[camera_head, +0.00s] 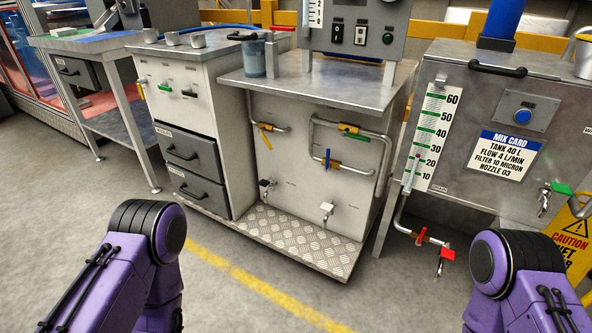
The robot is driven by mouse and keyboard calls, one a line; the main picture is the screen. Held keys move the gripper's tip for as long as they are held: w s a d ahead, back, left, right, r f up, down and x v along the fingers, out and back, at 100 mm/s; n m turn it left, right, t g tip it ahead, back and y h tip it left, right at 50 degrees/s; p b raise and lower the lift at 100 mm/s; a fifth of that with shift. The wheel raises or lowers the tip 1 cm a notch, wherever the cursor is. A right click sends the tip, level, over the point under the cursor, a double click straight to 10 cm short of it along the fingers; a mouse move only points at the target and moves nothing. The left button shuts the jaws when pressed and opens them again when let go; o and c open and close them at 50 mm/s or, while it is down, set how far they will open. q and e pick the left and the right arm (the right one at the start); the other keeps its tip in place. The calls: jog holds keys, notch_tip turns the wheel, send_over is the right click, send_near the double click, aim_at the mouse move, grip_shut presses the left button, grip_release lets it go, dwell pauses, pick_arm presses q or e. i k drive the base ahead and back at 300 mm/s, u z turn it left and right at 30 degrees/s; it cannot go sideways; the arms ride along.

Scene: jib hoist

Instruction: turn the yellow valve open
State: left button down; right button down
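A yellow valve handle (264,127) shows on the middle machine's front panel, at the upper left. It slants slightly down to the right at the lower end of a short bent grey pipe. A second yellow-orange valve part (348,129) sits on the upper run of the looped pipe at the panel's right. I cannot tell whether it is a handle or a valve body. Below it, a blue valve handle (327,158) stands upright on the lower run. My purple arms enter at the lower left and lower right. Both grippers are out of view, and nothing of mine touches the valves.
A diamond-plate ledge (285,233) juts out below the panel. A drawer cabinet (188,125) stands left and a grey tank (500,115) right, with a red-handled valve (421,236) low down. A yellow caution sign (575,245) stands far right. The floor in front is clear.

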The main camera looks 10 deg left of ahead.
aim_at(267, 142)
jog(key=z, duration=0.3)
jog(key=k, duration=0.65)
jog(key=u, duration=0.75)
jog(key=i, duration=1.4)
jog(key=z, duration=0.35)
